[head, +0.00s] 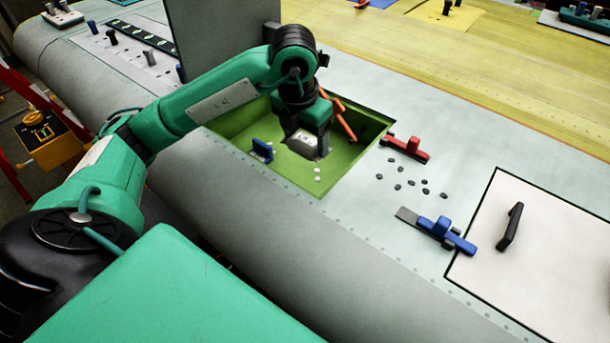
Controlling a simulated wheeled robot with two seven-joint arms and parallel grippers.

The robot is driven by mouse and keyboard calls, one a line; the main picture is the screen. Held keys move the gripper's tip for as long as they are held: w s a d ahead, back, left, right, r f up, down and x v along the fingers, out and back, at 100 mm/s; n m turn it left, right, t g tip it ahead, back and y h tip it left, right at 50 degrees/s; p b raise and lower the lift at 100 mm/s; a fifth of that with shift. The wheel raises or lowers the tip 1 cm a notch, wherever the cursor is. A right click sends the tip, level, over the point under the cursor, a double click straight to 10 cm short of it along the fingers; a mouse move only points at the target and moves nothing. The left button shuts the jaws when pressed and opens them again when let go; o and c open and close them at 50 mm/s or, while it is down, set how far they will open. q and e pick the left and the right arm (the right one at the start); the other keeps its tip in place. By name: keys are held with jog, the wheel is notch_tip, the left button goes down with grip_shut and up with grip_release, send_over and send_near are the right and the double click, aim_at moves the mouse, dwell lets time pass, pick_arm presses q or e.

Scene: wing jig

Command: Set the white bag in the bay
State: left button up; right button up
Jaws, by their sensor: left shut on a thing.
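The white bag (303,141) is a small pale pouch with a light label, low inside the green-lined bay (351,156). My left gripper (303,133) reaches down into the bay and is shut on the bag, its fingers hiding part of it. I cannot tell whether the bag touches the bay floor. My right gripper is not in view.
In the bay are a blue piece (262,150), an orange-red piece (340,117) and a few white pellets (317,175). Outside lie a red clamp (405,148), several dark pellets (411,185), a blue clamp (440,229) and a white panel (550,240) with a black handle (511,227).

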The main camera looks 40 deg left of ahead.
pick_arm(q)
notch_tip(320, 180, down, 8)
jog(key=shift+r+p, duration=0.1)
jog(key=shift+p, duration=0.45)
jog(key=shift+f, duration=0.55)
notch_tip(320, 180, down, 3)
jog(key=shift+s+f+p, duration=0.1)
jog(key=shift+p, duration=0.25)
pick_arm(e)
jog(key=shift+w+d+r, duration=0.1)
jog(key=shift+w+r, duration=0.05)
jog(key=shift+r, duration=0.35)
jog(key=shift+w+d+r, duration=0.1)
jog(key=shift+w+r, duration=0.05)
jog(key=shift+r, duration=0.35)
pick_arm(q)
jog(key=shift+f, duration=0.15)
jog(key=o, duration=1)
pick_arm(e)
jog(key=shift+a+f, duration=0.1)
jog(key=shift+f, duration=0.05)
